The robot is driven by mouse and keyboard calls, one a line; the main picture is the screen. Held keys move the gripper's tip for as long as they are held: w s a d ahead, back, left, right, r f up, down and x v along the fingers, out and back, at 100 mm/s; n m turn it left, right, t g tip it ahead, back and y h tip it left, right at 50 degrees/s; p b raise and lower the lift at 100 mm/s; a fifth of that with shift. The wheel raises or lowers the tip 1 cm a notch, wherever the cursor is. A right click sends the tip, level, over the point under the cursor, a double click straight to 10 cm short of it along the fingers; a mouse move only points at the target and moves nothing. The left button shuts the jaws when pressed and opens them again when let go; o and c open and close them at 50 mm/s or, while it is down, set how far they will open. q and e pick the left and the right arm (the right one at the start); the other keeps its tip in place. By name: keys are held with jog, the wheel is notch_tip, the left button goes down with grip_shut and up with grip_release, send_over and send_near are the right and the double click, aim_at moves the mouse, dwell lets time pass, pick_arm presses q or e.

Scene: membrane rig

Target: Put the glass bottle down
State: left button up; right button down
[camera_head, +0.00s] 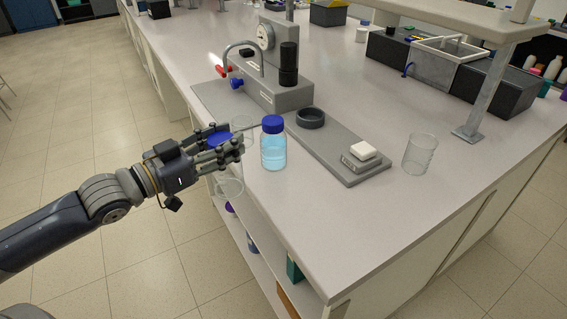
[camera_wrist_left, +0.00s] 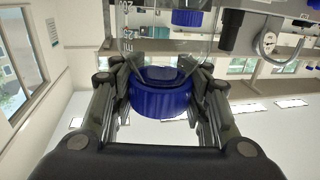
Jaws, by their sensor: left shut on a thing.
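The glass bottle is clear and empty-looking, with a blue cap (camera_head: 219,138). My left gripper (camera_head: 226,151) is shut on it at the cap and neck. The fingers cover part of its body, and its round clear base (camera_head: 230,188) shows below the hand, overlapping the bench's front edge in the picture. I cannot tell whether the base touches the bench. In the left wrist view the blue cap (camera_wrist_left: 160,95) sits between the fingers of the left gripper (camera_wrist_left: 162,88). My right gripper is not in view.
A bottle of light blue liquid (camera_head: 273,148) stands just right of the hand. A clear beaker (camera_head: 243,128) stands behind the hand, another beaker (camera_head: 420,154) farther right. The grey rig (camera_head: 318,138) lies behind. The front right of the bench (camera_head: 335,225) is clear.

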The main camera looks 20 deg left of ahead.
pick_arm(q)
jog(key=shift+w+d+r, duration=0.2)
jog(key=shift+w+d, duration=0.3)
jog(key=shift+d, duration=0.15)
jog(key=w+d+f+p, duration=0.3)
jog(key=w+d+f, duration=0.2)
jog(key=w+d, duration=0.3)
jog(key=shift+w+d, duration=0.25)
jog(key=shift+d, duration=1.55)
jog(key=shift+f, duration=0.2)
jog(key=o, duration=1.1)
jog(key=shift+o, duration=1)
